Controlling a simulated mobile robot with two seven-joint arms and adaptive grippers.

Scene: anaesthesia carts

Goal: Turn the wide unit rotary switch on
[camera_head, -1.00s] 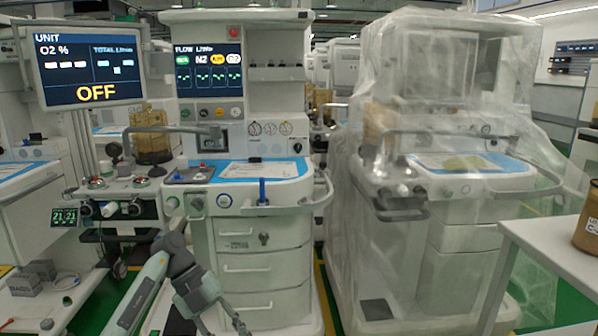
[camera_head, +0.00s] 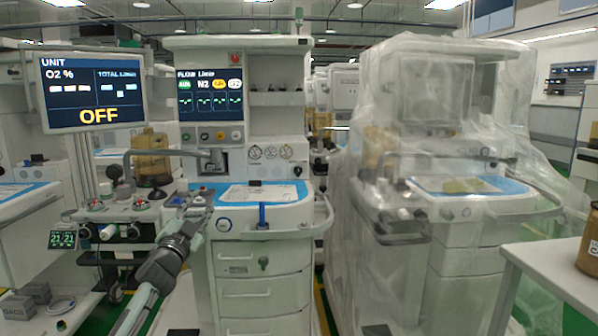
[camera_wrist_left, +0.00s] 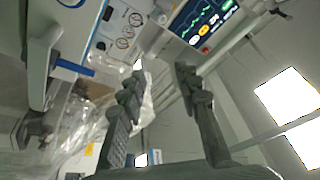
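The wide unit is the uncovered white anaesthesia cart (camera_head: 262,235) at centre left. Its upper left display (camera_head: 92,92) reads "UNIT" and "OFF" in yellow. My left gripper (camera_head: 201,203) is at the cart's front left corner, left of that knob, and covers part of the edge there. In the left wrist view its two dark fingers (camera_wrist_left: 160,75) are apart with nothing between them. My right gripper is not in view.
A plastic-wrapped cart (camera_head: 440,180) stands to the right. A blue lever (camera_head: 262,214) and a curved rail (camera_head: 325,222) stick out from the wide unit's front. A white table (camera_head: 550,265) with a brown jar (camera_head: 589,250) is at right.

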